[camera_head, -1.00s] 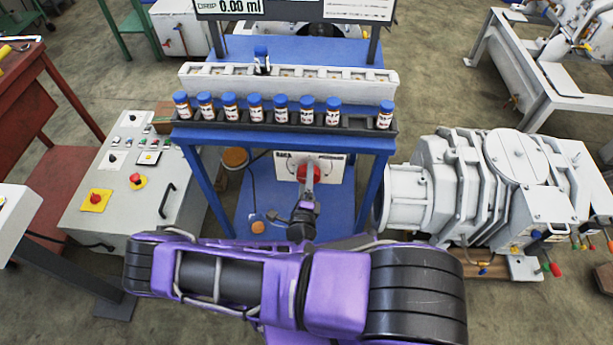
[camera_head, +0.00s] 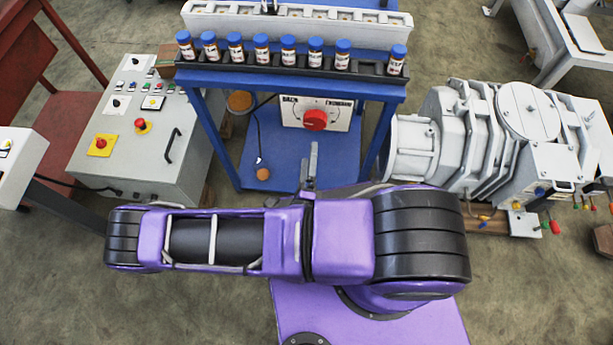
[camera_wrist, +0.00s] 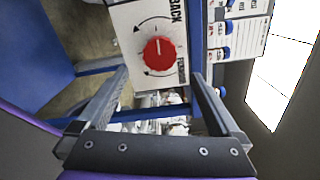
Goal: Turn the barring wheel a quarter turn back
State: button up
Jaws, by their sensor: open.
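The barring wheel is a red round knob (camera_head: 315,120) on a white panel (camera_head: 345,112) under the bottle rack. In the wrist view the red knob (camera_wrist: 159,53) is fully visible on its panel, with curved arrows around it and the word BACK beside it. My gripper (camera_head: 311,160) is in front of and below the knob in the head view, apart from it and mostly hidden by my purple arm. In the wrist view my gripper (camera_wrist: 161,82) is open and empty, its fingers spread with the knob in view beyond the gap.
A row of brown bottles with blue caps (camera_head: 262,50) stands on the rack above the panel. A grey control box (camera_head: 145,125) with a red button is on the left. A large grey pump (camera_head: 480,140) is on the right. A blue frame leg (camera_head: 210,140) flanks the panel.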

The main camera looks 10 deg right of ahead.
jog(key=v, duration=0.5)
jog(key=shift+s, duration=0.2)
jog(key=shift+a, duration=0.1)
